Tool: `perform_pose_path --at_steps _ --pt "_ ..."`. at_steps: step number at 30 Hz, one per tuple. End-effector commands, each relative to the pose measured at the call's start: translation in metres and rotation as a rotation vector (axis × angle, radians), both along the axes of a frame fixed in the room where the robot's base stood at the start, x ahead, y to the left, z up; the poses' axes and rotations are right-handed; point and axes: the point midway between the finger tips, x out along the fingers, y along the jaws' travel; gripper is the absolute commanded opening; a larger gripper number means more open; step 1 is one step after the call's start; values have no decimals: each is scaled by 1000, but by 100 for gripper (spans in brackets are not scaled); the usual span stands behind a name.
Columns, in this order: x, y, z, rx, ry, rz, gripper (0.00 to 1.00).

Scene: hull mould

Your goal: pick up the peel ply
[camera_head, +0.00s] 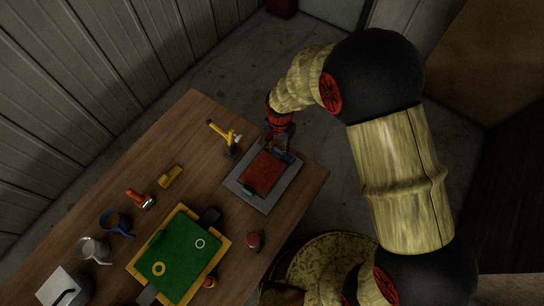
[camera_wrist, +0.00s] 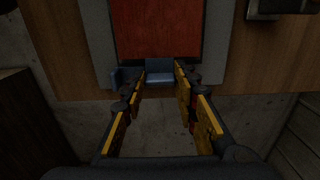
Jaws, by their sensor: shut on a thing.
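A flat red sheet (camera_head: 263,173), which looks like the peel ply, lies on a grey board (camera_head: 287,196) at the right end of the table. It fills the top middle of the wrist view (camera_wrist: 157,28). A small blue block (camera_wrist: 159,70) sits at the sheet's near edge in that view; I cannot tell whether it is joined to the sheet. My gripper (camera_wrist: 158,78) has its yellow-padded fingers on either side of this block and is shut on it. In the head view, my gripper (camera_head: 282,150) is at the board's upper edge, partly hiding it.
A green panel in a yellow frame (camera_head: 140,268) lies at the table's lower middle. A yellow-handled tool (camera_head: 219,130), an orange tool (camera_head: 137,197), a yellow block (camera_head: 171,177), a blue ring-shaped thing (camera_head: 116,223) and a metal mug (camera_head: 91,248) stand around. Bare wood (camera_head: 190,125) shows at the upper left.

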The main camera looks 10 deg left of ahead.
Motion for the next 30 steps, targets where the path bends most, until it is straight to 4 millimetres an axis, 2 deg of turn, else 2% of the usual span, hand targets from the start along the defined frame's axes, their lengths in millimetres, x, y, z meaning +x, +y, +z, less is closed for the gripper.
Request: perform_pose_path --at_steps 5,10,14,19,24,30 --pt "1 1 10 1 -3 0 14" --pt "1 1 35 3 -4 0 14" --pt "-20 3 58 3 -3 4 14" --pt "-52 7 97 3 -3 4 14" --pt "-94 11 112 1 -1 5 14" --pt "-124 14 125 1 -1 3 14"
